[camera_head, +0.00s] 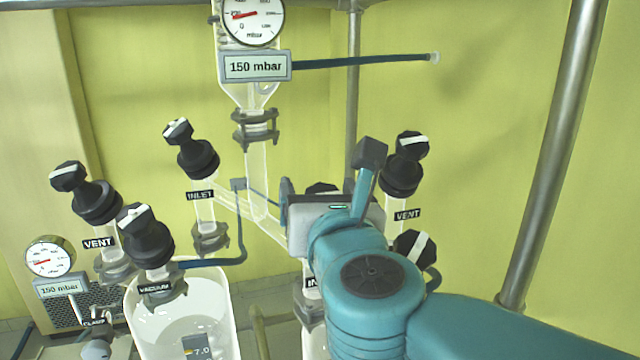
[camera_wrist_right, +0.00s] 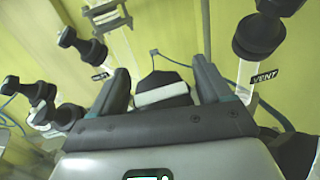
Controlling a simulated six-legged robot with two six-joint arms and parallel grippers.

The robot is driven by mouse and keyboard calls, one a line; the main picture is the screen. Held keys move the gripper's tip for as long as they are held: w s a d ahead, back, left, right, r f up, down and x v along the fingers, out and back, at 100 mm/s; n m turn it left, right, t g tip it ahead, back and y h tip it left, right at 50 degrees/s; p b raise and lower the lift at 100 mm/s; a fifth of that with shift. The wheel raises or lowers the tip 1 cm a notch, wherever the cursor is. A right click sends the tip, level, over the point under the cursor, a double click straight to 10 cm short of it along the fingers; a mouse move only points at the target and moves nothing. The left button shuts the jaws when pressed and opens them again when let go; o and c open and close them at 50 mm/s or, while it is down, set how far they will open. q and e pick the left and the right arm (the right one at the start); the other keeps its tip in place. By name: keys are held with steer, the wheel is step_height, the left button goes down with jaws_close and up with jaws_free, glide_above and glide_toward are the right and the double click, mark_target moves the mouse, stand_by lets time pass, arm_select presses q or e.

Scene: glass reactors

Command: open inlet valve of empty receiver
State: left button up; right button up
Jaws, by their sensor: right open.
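My right gripper (camera_head: 326,184) is open, with its fingers on either side of a black valve knob (camera_head: 322,188). The right wrist view shows this knob (camera_wrist_right: 162,90) with its white stripe lying crosswise between the two fingers; I cannot tell if they touch it. Below it, a partly covered label (camera_head: 312,283) shows the letters "IN". Another black knob, labelled INLET (camera_head: 199,160), stands tilted on the left branch. A glass receiver (camera_head: 228,310) with a "7.0" marking is at the lower left. The right-hand receiver is mostly hidden behind my right arm. My left gripper is out of view.
Vent knobs stand at the left (camera_head: 88,195) and right (camera_head: 403,170); a vacuum knob (camera_head: 145,240) is at the left. A gauge with a 150 mbar plate (camera_head: 257,67) hangs above. A metal post (camera_head: 555,150) stands at the right. A blue hose (camera_head: 240,225) crosses the middle.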

steer(key=shift+d, duration=0.1)
steer(key=shift+s+r, duration=0.1)
steer(key=shift+s, duration=0.05)
steer(key=c, duration=1)
steer(key=shift+o, duration=0.2)
steer(key=shift+n+y, duration=0.3)
steer(key=shift+y, duration=0.1)
